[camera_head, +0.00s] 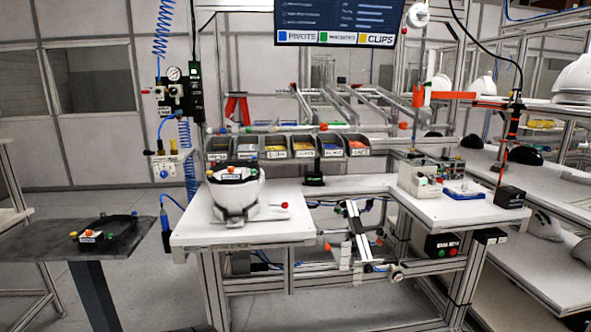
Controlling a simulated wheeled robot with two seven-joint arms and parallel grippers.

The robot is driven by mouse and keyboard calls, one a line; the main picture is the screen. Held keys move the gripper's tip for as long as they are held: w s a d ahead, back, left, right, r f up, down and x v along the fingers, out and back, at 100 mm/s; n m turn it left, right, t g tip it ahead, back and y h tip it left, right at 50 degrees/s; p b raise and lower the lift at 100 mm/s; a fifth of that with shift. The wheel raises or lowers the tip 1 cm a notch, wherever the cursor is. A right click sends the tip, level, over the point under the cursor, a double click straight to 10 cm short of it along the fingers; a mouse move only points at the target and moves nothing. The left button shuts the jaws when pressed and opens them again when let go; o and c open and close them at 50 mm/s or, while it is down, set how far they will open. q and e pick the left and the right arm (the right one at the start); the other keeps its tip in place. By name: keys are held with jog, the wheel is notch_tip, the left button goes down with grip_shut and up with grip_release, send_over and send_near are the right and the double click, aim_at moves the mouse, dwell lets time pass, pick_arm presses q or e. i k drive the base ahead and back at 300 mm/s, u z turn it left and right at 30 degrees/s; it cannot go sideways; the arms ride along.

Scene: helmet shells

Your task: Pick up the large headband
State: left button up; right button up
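A black headband (112,223) with small orange, green and white parts at its front lies on a dark side table (62,243) at the left. Its label is too small to read. A second black ring-shaped piece (222,181) with orange parts and a white label sits in the top of a white helmet shell (238,201) on the white workbench. The one on the side table looks the wider of the two. Neither of my grippers shows in the head view.
The shell rests in a grey-white holder (270,213) on the workbench (207,233). Several parts bins (303,146) line its back. A blue coiled hose (187,150) hangs between side table and bench. Floor (150,285) between them is clear.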

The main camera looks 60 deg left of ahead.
aim_at(236, 177)
jog(key=u, duration=0.1)
jog(key=i, duration=0.95)
jog(key=u, duration=1.2)
jog(key=i, duration=0.95)
jog(key=u, duration=0.9)
